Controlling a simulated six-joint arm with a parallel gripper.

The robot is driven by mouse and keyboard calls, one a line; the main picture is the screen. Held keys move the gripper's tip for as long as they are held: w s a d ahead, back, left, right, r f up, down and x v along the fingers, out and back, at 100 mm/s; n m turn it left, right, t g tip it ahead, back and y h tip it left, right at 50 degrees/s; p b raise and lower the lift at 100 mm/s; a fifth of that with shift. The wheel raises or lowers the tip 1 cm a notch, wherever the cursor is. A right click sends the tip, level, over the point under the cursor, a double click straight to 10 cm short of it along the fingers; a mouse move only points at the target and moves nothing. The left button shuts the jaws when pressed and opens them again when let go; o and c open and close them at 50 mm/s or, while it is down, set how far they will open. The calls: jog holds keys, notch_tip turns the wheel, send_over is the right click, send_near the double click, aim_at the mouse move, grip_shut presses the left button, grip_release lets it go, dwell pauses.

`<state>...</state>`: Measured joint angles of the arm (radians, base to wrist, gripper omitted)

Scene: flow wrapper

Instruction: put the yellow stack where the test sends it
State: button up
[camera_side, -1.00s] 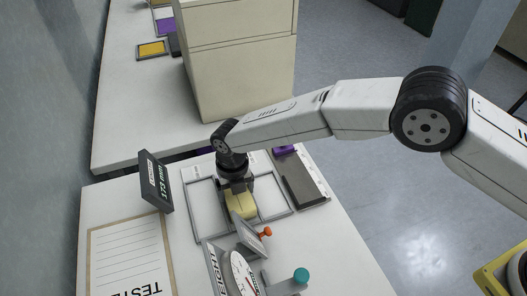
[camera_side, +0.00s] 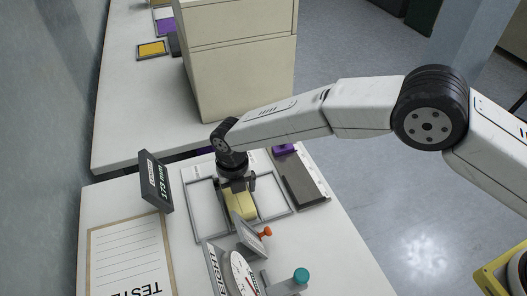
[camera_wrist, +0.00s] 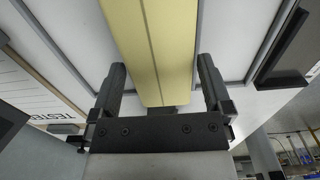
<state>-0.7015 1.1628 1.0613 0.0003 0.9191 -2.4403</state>
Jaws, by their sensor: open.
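The yellow stack (camera_side: 241,206) is a pale yellow block with a seam line along it, lying among the grey outlined frames (camera_side: 197,213) on the front white table. My gripper (camera_side: 238,187) is directly over its far end, pointing down. In the wrist view my open fingers (camera_wrist: 160,88) stand on either side of the yellow stack (camera_wrist: 155,45), with a visible gap at each side. A tilted dark display (camera_side: 156,181) reading about 173 mm stands to the left. A round dial gauge (camera_side: 241,272) is at the front.
A tilted grey plate with an orange knob (camera_side: 265,233) and a teal knob (camera_side: 301,275) are close in front. A dark tray (camera_side: 300,181) lies to the right, a clipboard (camera_side: 128,250) front left. A cream cabinet (camera_side: 241,75) stands behind; yellow (camera_side: 152,49) and purple trays are far back.

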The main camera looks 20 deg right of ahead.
jog(key=shift+r, duration=3.45)
jog(key=shift+w+d+r+m, duration=0.15)
jog(key=shift+d+m, duration=0.25)
jog(key=shift+d, duration=0.1)
jog(key=s+d+r+m+t, duration=0.1)
jog(key=d+r+m, duration=0.2)
jog(key=d+m, duration=0.7)
jog(key=s+d+r+m, duration=0.1)
jog(key=d+r+m, duration=0.2)
jog(key=d+m, duration=0.6)
jog(key=s+d+m+t, duration=0.1)
jog(key=s+d+m, duration=1.4)
jog(key=d, duration=0.3)
jog(key=shift+s+r+m+t, duration=0.2)
jog(key=shift+m+t, duration=0.1)
jog(key=shift+m, duration=0.3)
jog(key=shift+d, duration=0.1)
